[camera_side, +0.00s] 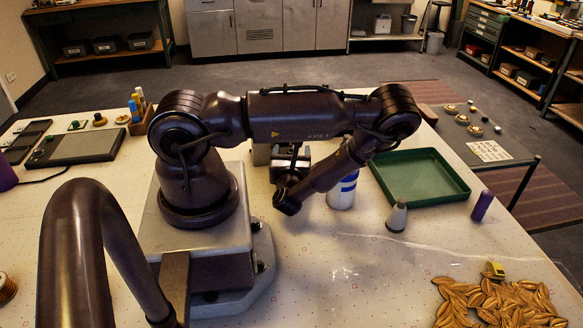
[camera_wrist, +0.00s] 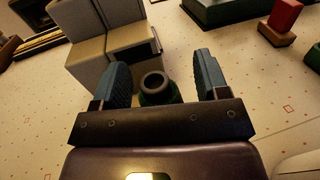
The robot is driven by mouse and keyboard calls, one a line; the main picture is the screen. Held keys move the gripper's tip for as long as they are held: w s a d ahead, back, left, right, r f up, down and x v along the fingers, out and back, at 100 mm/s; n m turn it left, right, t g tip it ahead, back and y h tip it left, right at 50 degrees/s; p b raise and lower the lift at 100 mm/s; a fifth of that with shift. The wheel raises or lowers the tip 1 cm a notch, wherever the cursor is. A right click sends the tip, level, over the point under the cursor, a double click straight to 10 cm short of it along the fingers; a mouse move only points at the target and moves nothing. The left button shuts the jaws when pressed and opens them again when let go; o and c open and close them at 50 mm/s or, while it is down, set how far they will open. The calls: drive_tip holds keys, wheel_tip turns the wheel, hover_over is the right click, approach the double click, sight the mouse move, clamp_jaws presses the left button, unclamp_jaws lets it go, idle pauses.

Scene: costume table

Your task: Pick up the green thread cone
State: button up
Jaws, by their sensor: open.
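The green thread cone (camera_wrist: 155,88) shows in the wrist view as a dark green piece with a round, hollow top. My gripper (camera_wrist: 163,78) is open, with one teal finger on each side of the cone. Gaps show between the cone and both fingers, wider on the right. The cone's lower part is hidden behind the gripper's crossbar. In the side view I cannot make out the green cone, and my arm covers much of the area around my gripper's end.
In the wrist view, grey blocks (camera_wrist: 108,45) stand beyond the left finger, and a red-topped block (camera_wrist: 284,16) stands upper right. Golden leaves (camera_side: 500,302) lie front right.

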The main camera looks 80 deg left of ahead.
drive_tip(key=c, duration=1)
drive_tip(key=shift+r, duration=0.1)
